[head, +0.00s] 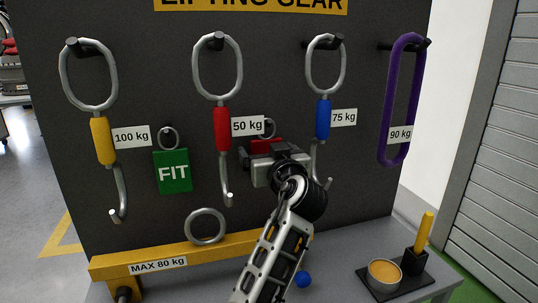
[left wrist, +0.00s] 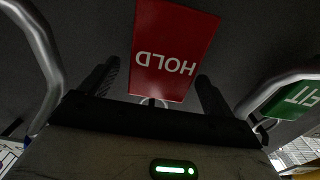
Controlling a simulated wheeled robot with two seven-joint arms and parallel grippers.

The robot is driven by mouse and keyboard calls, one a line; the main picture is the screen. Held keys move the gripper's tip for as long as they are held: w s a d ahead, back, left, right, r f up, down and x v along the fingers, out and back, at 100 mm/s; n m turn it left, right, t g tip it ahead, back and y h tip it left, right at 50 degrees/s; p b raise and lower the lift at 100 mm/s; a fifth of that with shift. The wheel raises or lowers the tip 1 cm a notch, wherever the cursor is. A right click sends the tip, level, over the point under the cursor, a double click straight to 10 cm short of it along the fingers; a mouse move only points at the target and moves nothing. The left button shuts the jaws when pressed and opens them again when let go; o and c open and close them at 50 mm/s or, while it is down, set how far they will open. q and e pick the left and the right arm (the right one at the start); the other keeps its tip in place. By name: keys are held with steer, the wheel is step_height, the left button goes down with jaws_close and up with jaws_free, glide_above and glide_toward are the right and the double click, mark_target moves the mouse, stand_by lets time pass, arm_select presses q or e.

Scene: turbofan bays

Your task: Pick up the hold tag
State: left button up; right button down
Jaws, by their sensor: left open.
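The red hold tag (head: 268,146) hangs by a ring (head: 268,127) on the dark board, between the red-marked and blue-marked hooks. My left gripper (head: 260,158) is in front of it and hides most of it in the head view. In the left wrist view the hold tag (left wrist: 172,50) shows its word upside down. The left gripper (left wrist: 157,72) is open there, with one finger on each side of the tag's ring end. I cannot tell whether a finger touches it. My right gripper is in neither view.
Hooks with yellow (head: 103,141), red (head: 222,128) and blue (head: 323,119) sleeves hang around it. A green FIT tag (head: 173,172) hangs left, a purple loop (head: 387,110) right. Below are a yellow beam (head: 118,263), a grey ring (head: 206,226) and a small cup (head: 384,274).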

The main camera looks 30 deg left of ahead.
arm_select(q)
steer(key=shift+w+a+r, duration=0.1)
steer(key=shift+w+a, duration=0.25)
steer(key=shift+a, duration=0.05)
steer(key=shift+s, duration=0.1)
steer(key=c, duration=1.1)
